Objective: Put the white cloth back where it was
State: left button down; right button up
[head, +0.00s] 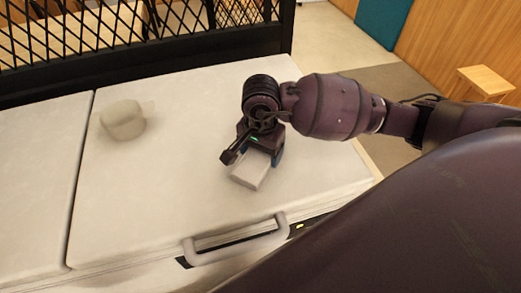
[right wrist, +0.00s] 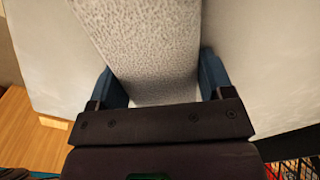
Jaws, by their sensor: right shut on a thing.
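The white cloth (head: 250,170), a folded, rectangular, pale piece, is at my right gripper (head: 262,155) over the right part of the white lid. In the right wrist view the cloth (right wrist: 146,45) shows a speckled texture and lies between the two blue fingers of my right gripper (right wrist: 162,88). The gripper is shut on it and points down. Whether the cloth touches the lid I cannot tell. My left gripper is not in view.
The white lid (head: 180,200) is a broad flat top with a grey handle (head: 238,242) at its front edge. A pale rounded object (head: 123,120) stands on its left part. A black lattice rack (head: 150,60) runs along the back. A wooden stool (head: 487,82) is far right.

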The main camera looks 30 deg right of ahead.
jog(key=shift+f, duration=0.1)
jog(key=o, duration=0.9)
jog(key=shift+r, duration=0.3)
notch_tip(320, 180, up, 12)
jog(key=shift+f+p, duration=0.1)
jog(key=shift+p, duration=0.3)
